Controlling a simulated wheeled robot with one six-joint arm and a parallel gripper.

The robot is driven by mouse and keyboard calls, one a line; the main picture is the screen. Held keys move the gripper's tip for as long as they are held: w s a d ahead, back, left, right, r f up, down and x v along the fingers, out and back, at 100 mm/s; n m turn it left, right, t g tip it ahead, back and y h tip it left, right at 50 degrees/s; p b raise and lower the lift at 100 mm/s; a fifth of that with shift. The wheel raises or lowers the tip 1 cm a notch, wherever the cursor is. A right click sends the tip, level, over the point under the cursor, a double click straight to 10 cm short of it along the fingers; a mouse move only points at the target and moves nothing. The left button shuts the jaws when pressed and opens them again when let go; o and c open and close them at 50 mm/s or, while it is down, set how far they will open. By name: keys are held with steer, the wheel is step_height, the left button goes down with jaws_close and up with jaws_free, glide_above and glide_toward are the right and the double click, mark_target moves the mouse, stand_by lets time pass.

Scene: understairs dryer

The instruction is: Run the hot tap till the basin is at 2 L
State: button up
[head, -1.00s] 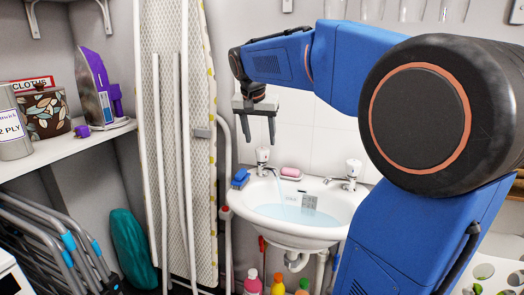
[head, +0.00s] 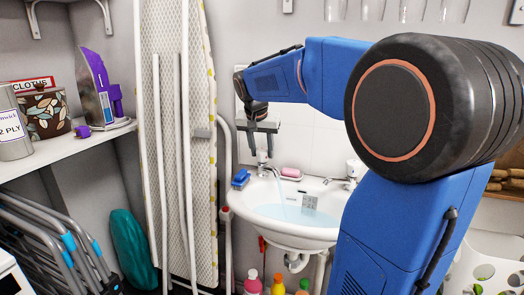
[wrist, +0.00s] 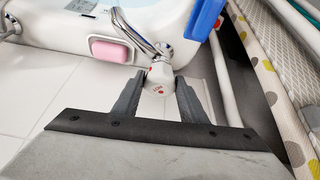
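The white basin (head: 325,234) is on the wall and holds pale blue water (head: 285,212). A thin stream runs into it from the left tap (head: 262,158). In the wrist view this tap's white head (wrist: 159,78) carries a red mark. A small grey marked plate (head: 310,202) is inside the basin; its reading is too small to tell. My gripper (head: 262,137) is just above the left tap, fingers down. In the wrist view my gripper (wrist: 160,82) is open, with the tap head between or just beyond its fingertips; contact is unclear.
The right tap (head: 354,170) is partly hidden by my arm. An ironing board (head: 165,150) stands close on the left. Several bottles (head: 278,286) stand below the basin.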

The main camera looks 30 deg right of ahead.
steer(key=shift+m, duration=0.4)
steer(key=m+g, duration=0.1)
steer(key=m, duration=0.2)
steer(key=shift+w+a+m+g+h, duration=0.1)
steer(key=shift+w+m+g+h, duration=0.05)
steer(key=shift+m+g+h, duration=0.25)
steer(key=m+g, duration=0.1)
steer(key=m, duration=0.4)
steer(key=shift+w+g, duration=0.15)
steer(key=shift+g, duration=0.25)
steer(key=o, duration=1)
steer(key=v, duration=1.7)
steer(key=shift+w+a, duration=0.15)
steer(key=shift+a, duration=0.1)
